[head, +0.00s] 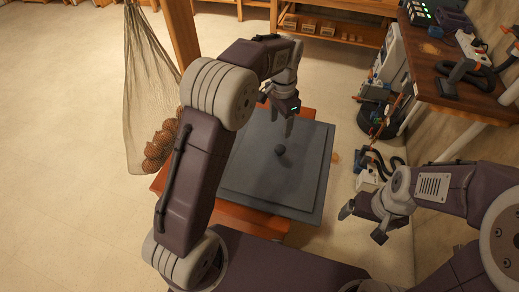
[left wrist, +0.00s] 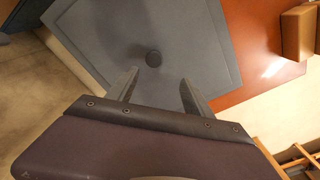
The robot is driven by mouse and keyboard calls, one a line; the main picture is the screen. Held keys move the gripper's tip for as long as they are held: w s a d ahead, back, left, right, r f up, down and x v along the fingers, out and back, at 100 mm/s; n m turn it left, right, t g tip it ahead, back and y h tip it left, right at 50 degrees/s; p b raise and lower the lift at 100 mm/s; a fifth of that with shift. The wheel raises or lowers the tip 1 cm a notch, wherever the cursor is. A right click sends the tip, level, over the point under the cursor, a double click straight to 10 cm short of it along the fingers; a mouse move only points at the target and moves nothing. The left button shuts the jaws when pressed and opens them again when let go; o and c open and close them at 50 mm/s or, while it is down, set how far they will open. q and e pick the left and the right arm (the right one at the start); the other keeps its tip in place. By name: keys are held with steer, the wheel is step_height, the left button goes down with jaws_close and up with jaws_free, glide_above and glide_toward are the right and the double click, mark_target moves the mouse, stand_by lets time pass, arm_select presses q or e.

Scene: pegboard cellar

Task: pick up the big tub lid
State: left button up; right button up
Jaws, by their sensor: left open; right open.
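My right gripper (head: 362,225) is open and empty to the right of the lid. My left arm hides the lid's left part.
A net bag of brown round things (head: 160,145) hangs at the left. A wooden workbench (head: 440,90) with tools stands at the right, with equipment on the floor below it. A wooden shelf (head: 335,25) is at the back. The floor at the left is clear.

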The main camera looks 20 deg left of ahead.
mark_target(280, 148)
arm_select(q)
steer(key=f, duration=0.3)
steer(key=shift+s+d+f+b, duration=0.15)
steer(key=shift+d+b, duration=0.1)
steer(key=shift+b, duration=0.15)
steer(key=shift+s+d, duration=0.2)
steer(key=shift+s, duration=0.1)
step_height(280, 148, down, 8)
steer(key=shift+w+f+b, duration=0.1)
steer(key=shift+b, duration=1.05)
steer(key=shift+f, duration=0.45)
steer(key=shift+c, duration=0.7)
steer(key=shift+r, duration=0.1)
jaws_close()
